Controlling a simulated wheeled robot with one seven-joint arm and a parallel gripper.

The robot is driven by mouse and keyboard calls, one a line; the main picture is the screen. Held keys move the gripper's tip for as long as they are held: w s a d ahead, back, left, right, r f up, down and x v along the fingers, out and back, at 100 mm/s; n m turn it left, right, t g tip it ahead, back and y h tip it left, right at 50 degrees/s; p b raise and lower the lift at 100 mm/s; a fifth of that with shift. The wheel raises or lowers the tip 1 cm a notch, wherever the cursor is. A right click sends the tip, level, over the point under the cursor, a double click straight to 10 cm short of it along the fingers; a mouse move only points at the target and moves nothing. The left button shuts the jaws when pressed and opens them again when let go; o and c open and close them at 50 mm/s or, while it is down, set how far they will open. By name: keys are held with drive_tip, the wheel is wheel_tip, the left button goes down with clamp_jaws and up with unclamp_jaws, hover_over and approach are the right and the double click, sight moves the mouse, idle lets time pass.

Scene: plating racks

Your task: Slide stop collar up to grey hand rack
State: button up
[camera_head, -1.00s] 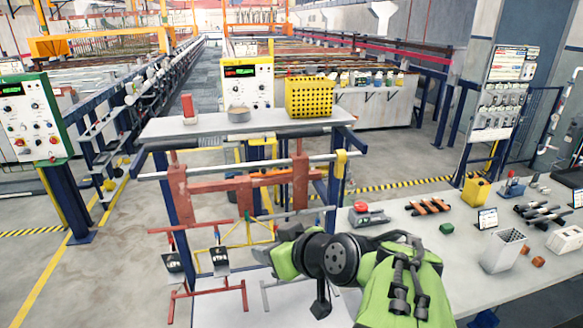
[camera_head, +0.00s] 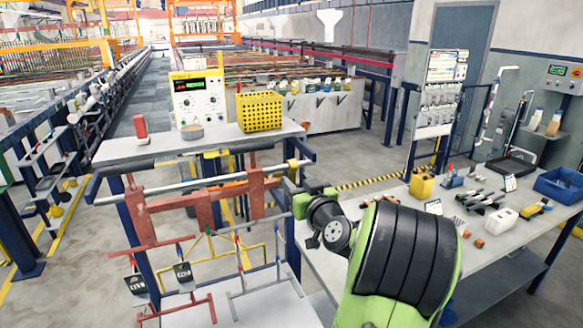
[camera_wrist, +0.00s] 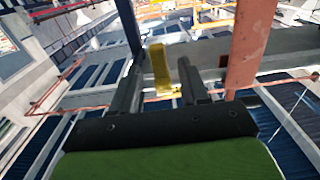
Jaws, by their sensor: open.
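The yellow stop collar (camera_head: 292,172) sits on the upper pale rail (camera_head: 170,188) near its right end, just right of a copper-red upright (camera_head: 257,190). My gripper (camera_head: 294,189) is at the collar, in front of the rail. In the wrist view the collar (camera_wrist: 160,70) shows between the two open dark fingers of my gripper (camera_wrist: 160,88); I cannot tell whether they touch it. A grey hanging rack (camera_head: 262,283) is low on the right side of the stand, below the rail.
Red racks (camera_head: 185,303) with dark parts hang at the left of the stand. A grey bench (camera_head: 395,208) with tools is at the right.

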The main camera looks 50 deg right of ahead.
sight(293, 178)
drive_tip(key=p+x, duration=0.1)
drive_tip(key=x, duration=0.3)
drive_tip(key=shift+a, duration=0.1)
